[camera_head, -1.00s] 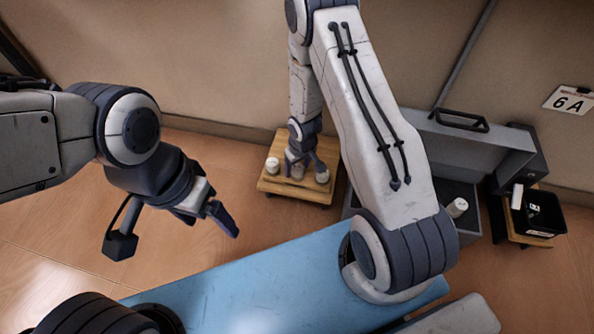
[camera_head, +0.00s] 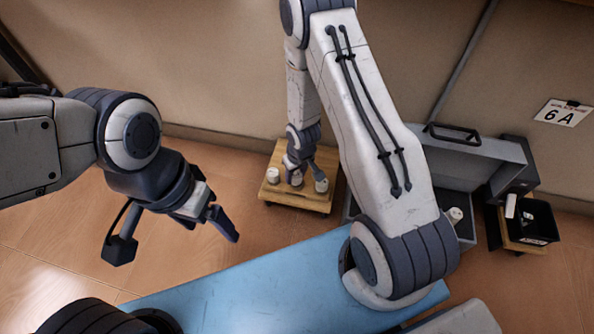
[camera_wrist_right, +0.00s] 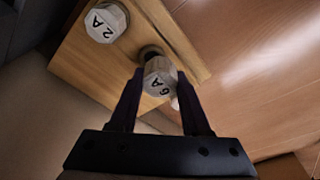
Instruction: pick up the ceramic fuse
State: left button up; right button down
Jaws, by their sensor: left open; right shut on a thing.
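In the head view a small wooden stand (camera_head: 313,203) carries white ceramic fuses. One fuse (camera_head: 272,175) is on the left, and one (camera_head: 321,185) is on the right. My right gripper (camera_head: 298,177) reaches down to the middle fuse (camera_head: 297,179). In the right wrist view my right gripper (camera_wrist_right: 160,92) is shut on this fuse (camera_wrist_right: 158,80), marked "6 A". A fuse marked "2 A" (camera_wrist_right: 106,22) stands apart from the fingers. Whether the held fuse is clear of the wood cannot be told. My left gripper (camera_head: 212,224) is open and empty, left of the stand.
A wall sign (camera_head: 562,113) reads "6 A". Right of the stand is an open grey case (camera_head: 467,151) with a white cylinder (camera_head: 455,215) inside. Further right, a black bin (camera_head: 532,222) holds small items. A blue surface (camera_head: 250,290) is in front.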

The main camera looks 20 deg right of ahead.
jog(key=s+a+p, duration=0.4)
jog(key=s+a, duration=0.5)
jog(key=s, duration=0.4)
jog(key=shift+s+f, duration=0.2)
jog(key=shift+s, duration=0.1)
